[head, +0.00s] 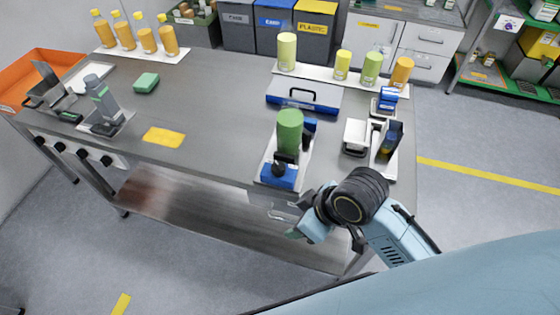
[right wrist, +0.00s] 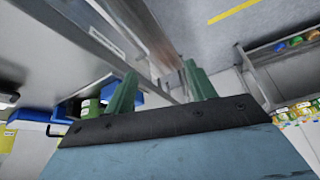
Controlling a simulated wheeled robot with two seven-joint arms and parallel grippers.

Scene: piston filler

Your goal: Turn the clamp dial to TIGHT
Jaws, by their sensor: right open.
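A green cylinder (head: 289,132) stands upright in a fixture with a white base plate, near the right front of the steel bench (head: 215,110). A blue block (head: 278,177) with a black knob (head: 279,168) sits at the fixture's front end. This may be the clamp dial; its marking is too small to read. My right gripper (head: 294,234) is in front of the bench edge, below and apart from the knob. In the right wrist view its two green fingers (right wrist: 160,85) are spread with nothing between them. My left gripper is not in view.
A blue-grey case (head: 304,97) lies behind the fixture. A row of several knobs (head: 82,153) is on the bench's left front. The bench middle is mostly clear, with a yellow card (head: 164,137).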

